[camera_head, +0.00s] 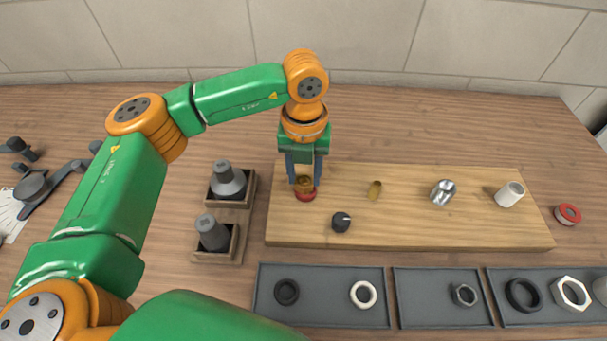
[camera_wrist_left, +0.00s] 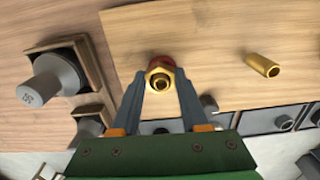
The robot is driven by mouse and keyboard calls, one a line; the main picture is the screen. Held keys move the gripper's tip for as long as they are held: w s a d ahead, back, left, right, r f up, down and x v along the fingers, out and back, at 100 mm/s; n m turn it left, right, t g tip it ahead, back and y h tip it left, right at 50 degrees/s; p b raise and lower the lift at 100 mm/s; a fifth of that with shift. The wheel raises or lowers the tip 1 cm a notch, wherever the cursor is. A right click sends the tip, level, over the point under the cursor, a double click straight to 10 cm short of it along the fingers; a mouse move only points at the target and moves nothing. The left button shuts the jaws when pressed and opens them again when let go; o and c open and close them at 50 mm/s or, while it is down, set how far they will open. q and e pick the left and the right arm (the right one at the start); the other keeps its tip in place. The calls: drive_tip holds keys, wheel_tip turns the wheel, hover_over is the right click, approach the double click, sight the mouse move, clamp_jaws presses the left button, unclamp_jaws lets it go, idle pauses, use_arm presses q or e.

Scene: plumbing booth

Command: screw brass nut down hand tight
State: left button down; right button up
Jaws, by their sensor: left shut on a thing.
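The brass nut (camera_wrist_left: 160,81) sits around a red-based fitting at the left end of the wooden board (camera_head: 430,234). In the head view the nut (camera_head: 304,183) shows between my fingers, above the red ring (camera_head: 306,196). My left gripper (camera_head: 304,183) points down from above and is shut on the nut, one finger on each side. In the left wrist view the left gripper (camera_wrist_left: 161,82) has its fingertips at the nut's sides, and an open bore shows in its middle. My right gripper is not in view.
A brass stub (camera_head: 375,190), a chrome fitting (camera_head: 443,192), a white pipe (camera_head: 510,194) and a black knob (camera_head: 341,222) stand on the board. Grey sockets in wooden holders (camera_head: 228,181) are left of it. Grey trays (camera_head: 320,310) with rings and nuts lie in front. A red roll (camera_head: 567,214) lies right.

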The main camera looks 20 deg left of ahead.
use_arm(q)
drive_tip(key=shift+m, duration=1)
unclamp_jaws()
drive_tip(key=shift+r, duration=0.1)
wheel_tip(320, 180, up, 5)
drive_tip(key=p, duration=0.3)
